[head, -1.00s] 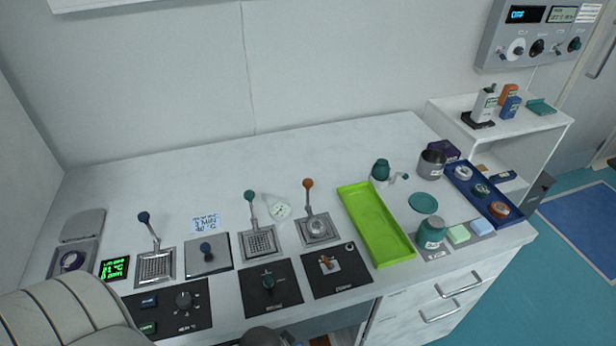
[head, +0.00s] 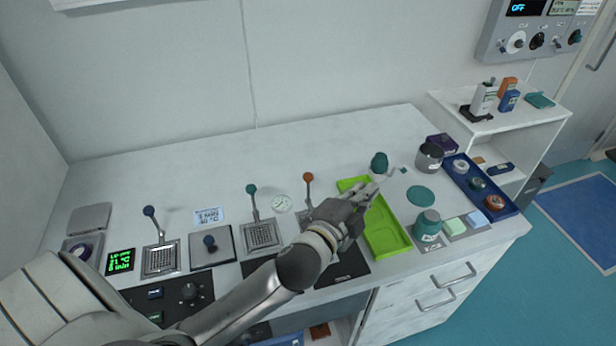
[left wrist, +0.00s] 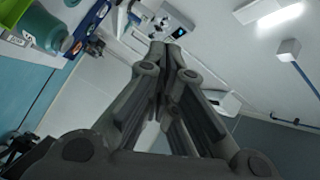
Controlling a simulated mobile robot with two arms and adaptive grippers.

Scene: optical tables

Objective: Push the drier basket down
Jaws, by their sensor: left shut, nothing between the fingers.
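Three wire-mesh baskets with upright ball-topped handles stand in a row on the white bench: a blue-handled basket (head: 161,259), a teal-handled basket (head: 262,235) and an orange-handled basket (head: 308,195), the last partly hidden by my left arm. I cannot tell from labels which is the drier basket. My right gripper is not in view.
A green-lit display (head: 120,262) stands at the left. Teal jars (head: 427,226) and a blue tray (head: 512,210) stand at the right. The bench behind the handles is clear.

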